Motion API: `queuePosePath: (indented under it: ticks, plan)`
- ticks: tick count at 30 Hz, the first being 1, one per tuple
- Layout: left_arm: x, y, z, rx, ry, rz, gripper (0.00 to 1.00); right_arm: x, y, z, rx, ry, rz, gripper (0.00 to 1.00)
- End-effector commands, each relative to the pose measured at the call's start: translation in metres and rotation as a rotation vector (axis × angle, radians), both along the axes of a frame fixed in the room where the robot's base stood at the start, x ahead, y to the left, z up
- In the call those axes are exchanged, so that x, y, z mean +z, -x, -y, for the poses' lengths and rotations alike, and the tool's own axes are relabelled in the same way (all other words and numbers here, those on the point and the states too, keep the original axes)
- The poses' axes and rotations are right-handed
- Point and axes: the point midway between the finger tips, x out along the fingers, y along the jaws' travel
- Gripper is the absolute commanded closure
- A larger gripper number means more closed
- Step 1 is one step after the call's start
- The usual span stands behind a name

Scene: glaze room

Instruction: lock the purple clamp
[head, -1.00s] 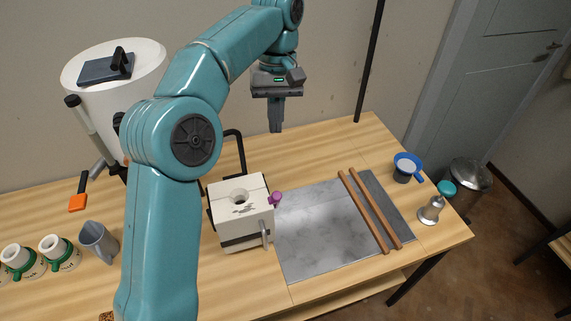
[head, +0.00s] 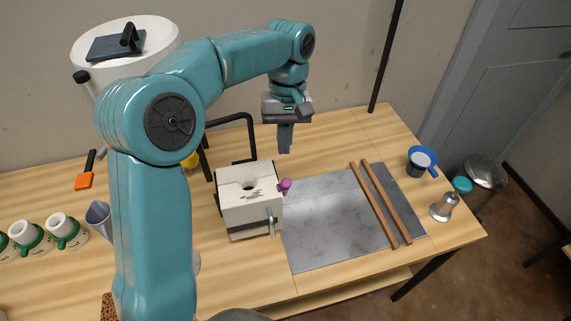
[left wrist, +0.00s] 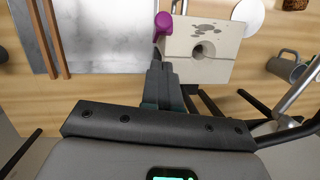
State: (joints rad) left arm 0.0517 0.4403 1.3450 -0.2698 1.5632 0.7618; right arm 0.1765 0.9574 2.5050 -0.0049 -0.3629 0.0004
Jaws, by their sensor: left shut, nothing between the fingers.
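The purple clamp (head: 285,185) is a small knob-ended piece on the upper right side of a white block-shaped mold (head: 236,205) with a round hole in its top. In the left wrist view the purple clamp (left wrist: 163,26) shows at the corner of the mold (left wrist: 222,50), just beyond my fingertips. My left gripper (head: 285,150) points down behind and above the clamp, apart from it in the head view. Its fingers (left wrist: 160,68) are shut and hold nothing. A grey lever (head: 271,226) hangs at the mold's front right. My right gripper is not in view.
A grey slab (head: 325,238) with two wooden sticks (head: 384,205) lies right of the mold. A black bent bar (head: 252,135) stands behind the mold. Green-banded mugs (head: 65,232) stand left.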

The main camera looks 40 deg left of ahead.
Motion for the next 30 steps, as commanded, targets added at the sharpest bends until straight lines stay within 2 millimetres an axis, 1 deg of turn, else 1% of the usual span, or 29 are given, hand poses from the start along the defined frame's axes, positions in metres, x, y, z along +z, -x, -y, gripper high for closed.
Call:
queuePosePath:
  ticks: [1,2,6,10,15,24,30]
  plan:
    - [-0.011,0.003,0.001,0.0,0.0,-0.004,1.0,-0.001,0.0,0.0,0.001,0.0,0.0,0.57]
    - [-0.016,0.004,0.001,0.0,0.0,-0.004,1.0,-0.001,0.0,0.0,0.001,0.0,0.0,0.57]
    - [-0.024,0.017,0.013,-0.001,0.0,-0.001,1.0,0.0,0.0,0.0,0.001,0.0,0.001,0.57]
    - [-0.03,0.024,0.02,-0.001,0.0,0.0,1.0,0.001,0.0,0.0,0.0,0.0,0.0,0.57]
    - [-0.034,0.027,0.022,0.0,0.001,-0.001,1.0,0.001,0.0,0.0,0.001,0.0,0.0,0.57]
    - [-0.034,0.027,0.022,0.0,-0.001,0.001,1.0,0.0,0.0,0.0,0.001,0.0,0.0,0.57]
    - [-0.036,0.028,0.024,-0.002,-0.025,0.024,1.0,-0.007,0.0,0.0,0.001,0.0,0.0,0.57]
